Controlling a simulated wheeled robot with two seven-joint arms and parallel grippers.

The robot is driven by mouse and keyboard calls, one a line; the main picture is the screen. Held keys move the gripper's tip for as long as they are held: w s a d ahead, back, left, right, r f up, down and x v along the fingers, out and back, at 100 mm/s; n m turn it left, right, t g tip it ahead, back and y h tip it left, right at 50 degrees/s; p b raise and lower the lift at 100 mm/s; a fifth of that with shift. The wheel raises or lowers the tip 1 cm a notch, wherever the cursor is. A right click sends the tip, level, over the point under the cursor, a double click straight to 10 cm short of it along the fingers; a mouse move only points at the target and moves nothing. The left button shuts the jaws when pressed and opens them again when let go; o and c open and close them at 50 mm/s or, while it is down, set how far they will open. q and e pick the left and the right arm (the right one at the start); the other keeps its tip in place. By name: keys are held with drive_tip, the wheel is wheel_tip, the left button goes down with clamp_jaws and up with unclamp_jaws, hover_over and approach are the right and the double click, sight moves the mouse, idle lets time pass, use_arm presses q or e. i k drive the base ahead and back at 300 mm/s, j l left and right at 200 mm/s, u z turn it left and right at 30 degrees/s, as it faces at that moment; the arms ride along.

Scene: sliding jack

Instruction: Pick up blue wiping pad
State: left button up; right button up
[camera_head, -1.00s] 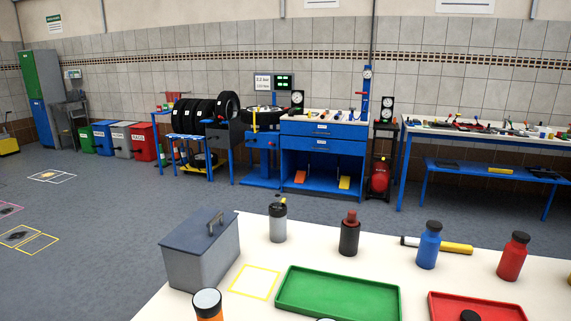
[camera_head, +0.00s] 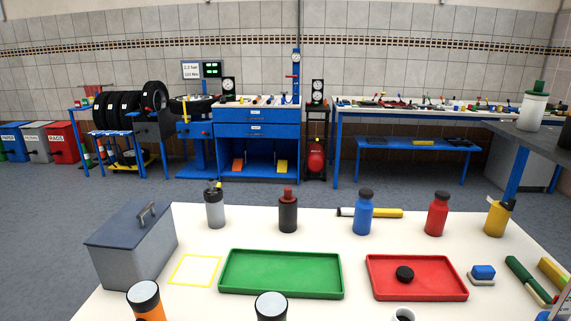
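A small blue block on a pale grey base, which looks like the blue wiping pad (camera_head: 483,272), lies on the white tabletop (camera_head: 400,218), just right of the red tray (camera_head: 375,286). It rests flat and nothing covers it. Neither of my grippers is in view.
The red tray holds a black round piece (camera_head: 405,274). A green tray (camera_head: 280,284) lies left of it, empty. A grey lidded box (camera_head: 135,258) stands at the left. Several bottles line the back edge. Green-handled (camera_head: 527,278) and yellow tools lie right of the pad. Two round-topped containers stand in front.

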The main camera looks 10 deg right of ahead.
sight(481, 276)
drive_tip(key=z, duration=1.75)
